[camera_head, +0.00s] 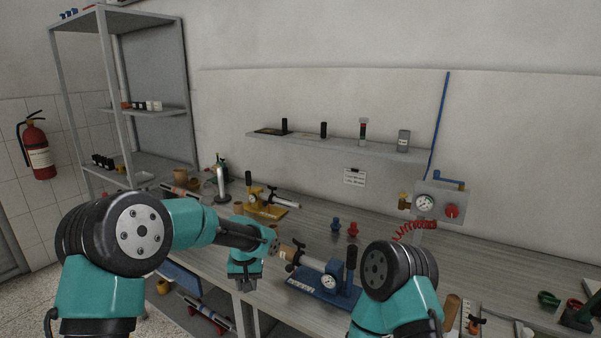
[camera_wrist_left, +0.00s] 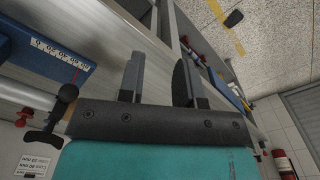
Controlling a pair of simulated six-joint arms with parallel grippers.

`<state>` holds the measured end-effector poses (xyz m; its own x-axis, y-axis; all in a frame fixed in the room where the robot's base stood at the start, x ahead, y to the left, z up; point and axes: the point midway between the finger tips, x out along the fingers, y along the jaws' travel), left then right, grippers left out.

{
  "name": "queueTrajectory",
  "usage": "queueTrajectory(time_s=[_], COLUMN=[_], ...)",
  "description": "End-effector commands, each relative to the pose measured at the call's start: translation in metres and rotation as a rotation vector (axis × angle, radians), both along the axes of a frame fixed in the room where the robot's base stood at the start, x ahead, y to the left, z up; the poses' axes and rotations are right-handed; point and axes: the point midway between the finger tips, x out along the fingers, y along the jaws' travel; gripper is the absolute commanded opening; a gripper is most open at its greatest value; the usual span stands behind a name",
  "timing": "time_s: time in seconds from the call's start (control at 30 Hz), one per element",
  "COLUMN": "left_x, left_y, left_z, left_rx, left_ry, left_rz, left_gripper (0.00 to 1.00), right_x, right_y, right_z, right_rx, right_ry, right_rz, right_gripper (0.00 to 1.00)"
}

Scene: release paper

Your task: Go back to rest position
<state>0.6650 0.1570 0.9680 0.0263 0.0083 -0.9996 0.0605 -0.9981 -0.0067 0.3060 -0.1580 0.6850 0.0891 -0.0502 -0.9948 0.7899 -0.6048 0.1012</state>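My left gripper (camera_wrist_left: 158,70) shows in the left wrist view with its two dark fingers apart and nothing between them. It hangs by the bench edge. A blue-based device with a gauge (camera_head: 323,281) stands on the bench between the arms. A brown cylinder (camera_head: 287,252) is at its left end. No loose paper can be made out.
A yellow-based device (camera_head: 265,205) stands farther back on the wooden bench (camera_head: 480,262). Blue and red small pieces (camera_head: 352,229) stand near the middle. A wall shelf (camera_head: 340,146), grey rack (camera_head: 120,112) and pressure panel (camera_head: 438,204) are behind. The floor (camera_wrist_left: 285,50) lies beyond the bench edge.

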Motion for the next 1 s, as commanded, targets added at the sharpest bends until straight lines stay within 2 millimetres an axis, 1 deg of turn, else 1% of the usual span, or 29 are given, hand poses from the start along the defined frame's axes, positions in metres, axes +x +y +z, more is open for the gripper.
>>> queueTrajectory(time_s=[0.03, 0.17, 0.27, 0.33, 0.37, 0.4, 0.47, 0.5, 0.57, 0.6, 0.67, 0.7, 0.77, 0.8, 0.9, 1.0], left_x=[-0.006, -0.023, -0.042, -0.060, -0.069, -0.083, -0.106, -0.122, -0.147, -0.165, -0.191, -0.208, -0.235, -0.251, -0.285, -0.305], left_y=[0.003, 0.007, 0.010, 0.014, 0.015, 0.018, 0.022, 0.025, 0.030, 0.033, 0.039, 0.042, 0.048, 0.052, 0.061, 0.066], left_z=[-0.015, -0.053, -0.087, -0.115, -0.128, -0.144, -0.170, -0.185, -0.206, -0.218, -0.234, -0.244, -0.255, -0.261, -0.270, -0.273], left_rx=[-0.016, -0.070, -0.122, -0.165, -0.184, -0.213, -0.252, -0.276, -0.307, -0.325, -0.346, -0.356, -0.366, -0.367, -0.364, -0.356], left_ry=[0.013, 0.030, 0.042, 0.048, 0.051, 0.053, 0.054, 0.053, 0.048, 0.042, 0.033, 0.025, 0.013, 0.005, -0.014, -0.026], left_rz=[-0.004, -0.023, -0.035, -0.040, -0.041, -0.040, -0.035, -0.030, -0.019, -0.009, 0.009, 0.020, 0.038, 0.050, 0.075, 0.089], left_gripper=[0.32, 0.32, 0.32, 0.32, 0.32, 0.32, 0.32, 0.32, 0.32, 0.32, 0.32, 0.32, 0.32, 0.32, 0.32, 0.32], right_x=[0.001, 0.005, 0.010, 0.015, 0.017, 0.020, 0.024, 0.027, 0.031, 0.033, 0.037, 0.039, 0.042, 0.043, 0.046, 0.047], right_y=[-0.002, -0.005, -0.009, -0.012, -0.014, -0.017, -0.021, -0.025, -0.030, -0.033, -0.039, -0.043, -0.049, -0.052, -0.060, -0.065], right_z=[-0.001, -0.002, -0.002, -0.002, -0.002, -0.001, -0.001, 0.000, 0.001, 0.001, 0.003, 0.003, 0.005, 0.006, 0.008, 0.009], right_rx=[0.016, 0.064, 0.109, 0.147, 0.164, 0.189, 0.226, 0.250, 0.285, 0.306, 0.337, 0.355, 0.381, 0.395, 0.421, 0.435], right_ry=[0.003, 0.007, 0.007, 0.010, 0.012, 0.016, 0.025, 0.033, 0.045, 0.056, 0.070, 0.083, 0.100, 0.113, 0.140, 0.158], right_rz=[-0.027, -0.113, -0.200, -0.274, -0.310, -0.360, -0.439, -0.493, -0.573, -0.625, -0.702, -0.754, -0.829, -0.876, -0.971, -1.030], right_gripper=[0.63, 0.63, 0.63, 0.63, 0.63, 0.63, 0.63, 0.63, 0.63, 0.63, 0.63, 0.63, 0.63, 0.63, 0.63, 0.63])
